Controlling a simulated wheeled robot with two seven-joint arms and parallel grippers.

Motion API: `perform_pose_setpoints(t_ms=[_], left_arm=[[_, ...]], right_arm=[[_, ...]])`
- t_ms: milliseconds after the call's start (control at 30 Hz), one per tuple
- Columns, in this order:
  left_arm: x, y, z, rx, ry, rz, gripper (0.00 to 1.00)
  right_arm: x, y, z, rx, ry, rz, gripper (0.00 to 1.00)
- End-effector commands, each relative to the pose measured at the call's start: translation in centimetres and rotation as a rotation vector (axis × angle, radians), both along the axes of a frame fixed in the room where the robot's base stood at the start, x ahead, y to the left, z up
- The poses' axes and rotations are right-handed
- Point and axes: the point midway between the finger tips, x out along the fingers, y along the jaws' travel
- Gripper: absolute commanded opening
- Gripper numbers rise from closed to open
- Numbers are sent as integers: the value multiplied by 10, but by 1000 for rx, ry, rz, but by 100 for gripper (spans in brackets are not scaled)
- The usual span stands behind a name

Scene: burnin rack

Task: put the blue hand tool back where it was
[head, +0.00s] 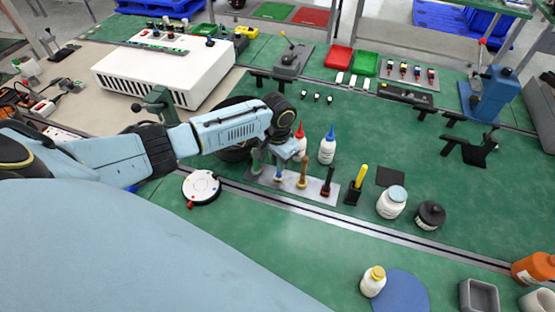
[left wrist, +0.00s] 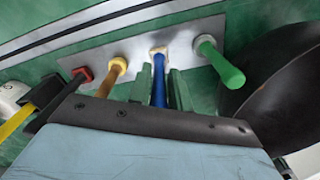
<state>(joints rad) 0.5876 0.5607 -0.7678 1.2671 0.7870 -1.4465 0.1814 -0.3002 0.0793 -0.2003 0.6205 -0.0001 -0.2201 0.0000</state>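The blue hand tool (head: 279,174) stands upright in a grey holder plate (head: 316,190), between a green-handled tool (head: 257,161) and an orange-handled one (head: 303,172). In the left wrist view the blue handle (left wrist: 159,88) rises from a pale collar in the plate. My left gripper (left wrist: 160,85) is around this handle, with one green finger on each side. The fingers are close to the handle; whether they press on it I cannot tell. In the head view my left gripper (head: 283,163) partly hides the tool's top. My right gripper is not in view.
A red-and-black tool (head: 327,182) stands in the plate's right end. A yellow-handled tool (head: 358,183) is in a black holder beside it. Two white bottles, one red-tipped (head: 300,143), one blue-tipped (head: 328,146), stand behind. A black round object (left wrist: 290,95) is close by.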

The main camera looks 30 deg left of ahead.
Motion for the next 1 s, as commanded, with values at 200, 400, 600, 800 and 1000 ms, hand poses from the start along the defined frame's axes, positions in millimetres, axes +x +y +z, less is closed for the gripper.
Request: perform_pose_setpoints(t_ms=[200, 400, 600, 800, 1000], left_arm=[[0, 0, 0, 0, 0, 0, 39], [0, 0, 1, 0, 0, 0, 39], [1, 0, 21, -2, -3, 0, 39], [1, 0, 65, -1, -5, 0, 39], [1, 0, 103, -1, -4, 0, 39]], right_arm=[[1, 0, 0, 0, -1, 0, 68], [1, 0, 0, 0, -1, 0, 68], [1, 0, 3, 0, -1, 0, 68], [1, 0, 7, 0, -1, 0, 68], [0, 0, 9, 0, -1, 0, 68]])
